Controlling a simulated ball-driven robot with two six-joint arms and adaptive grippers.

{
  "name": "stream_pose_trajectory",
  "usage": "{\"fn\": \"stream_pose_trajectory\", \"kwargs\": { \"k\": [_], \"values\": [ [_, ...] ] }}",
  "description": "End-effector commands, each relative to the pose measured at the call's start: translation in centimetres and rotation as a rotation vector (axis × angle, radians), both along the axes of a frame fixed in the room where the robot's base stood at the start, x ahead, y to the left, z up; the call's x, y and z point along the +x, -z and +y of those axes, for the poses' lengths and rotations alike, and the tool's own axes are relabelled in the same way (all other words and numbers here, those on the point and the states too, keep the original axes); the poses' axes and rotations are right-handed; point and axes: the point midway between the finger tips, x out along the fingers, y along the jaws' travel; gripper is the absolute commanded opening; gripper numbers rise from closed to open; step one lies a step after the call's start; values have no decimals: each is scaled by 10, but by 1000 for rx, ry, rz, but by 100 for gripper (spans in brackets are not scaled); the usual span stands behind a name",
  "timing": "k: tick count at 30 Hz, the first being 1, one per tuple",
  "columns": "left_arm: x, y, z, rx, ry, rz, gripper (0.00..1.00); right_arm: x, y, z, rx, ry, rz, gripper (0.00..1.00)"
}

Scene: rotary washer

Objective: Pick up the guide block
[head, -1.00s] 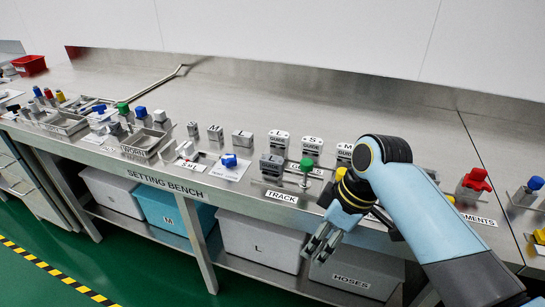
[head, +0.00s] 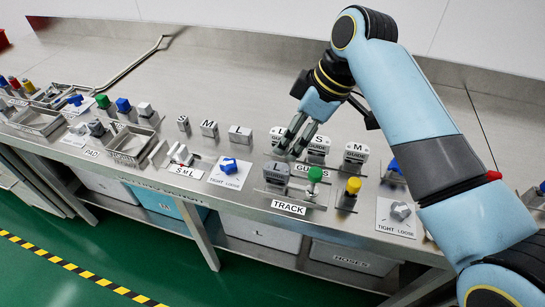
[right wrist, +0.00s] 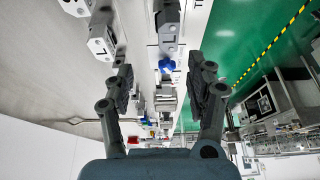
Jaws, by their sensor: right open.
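White guide blocks stand in a row behind the GUIDES label on the bench: the S block (head: 318,149), the M block (head: 355,156), and one further left (head: 277,136), partly behind my fingers. A grey block marked L (head: 276,175) sits at the TRACK station in front of them. My right gripper (head: 291,150) is open and empty, pointing down by the left guide block and the grey block. In the right wrist view a white L-marked block (right wrist: 101,42) lies ahead near one finger, and the grey block (right wrist: 168,30) lies ahead between the open fingers (right wrist: 162,88).
A green knob (head: 315,174) and a yellow-topped fixture (head: 350,190) stand right of the grey block. A blue knob (head: 228,165) is to the left, with size-marked blocks (head: 209,128) behind it. The bench surface (head: 230,80) behind is clear.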

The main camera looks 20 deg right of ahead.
Motion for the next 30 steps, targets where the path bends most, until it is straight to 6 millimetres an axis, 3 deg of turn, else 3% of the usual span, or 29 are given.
{"fn": "stream_pose_trajectory", "kwargs": {
  "k": [4,12,19,28,30],
  "values": [
    [-3,0,0,0,0,4,51,4,25,9,0,1,4,56],
    [-27,-2,0,0,-1,39,51,6,49,16,0,-1,5,56],
    [-13,-6,0,1,0,19,51,7,83,27,-1,-1,3,56],
    [-5,-7,0,0,-1,7,51,8,91,29,-1,0,1,56],
    [-6,-7,0,0,-1,8,51,8,91,29,-1,0,1,49]
  ]
}}
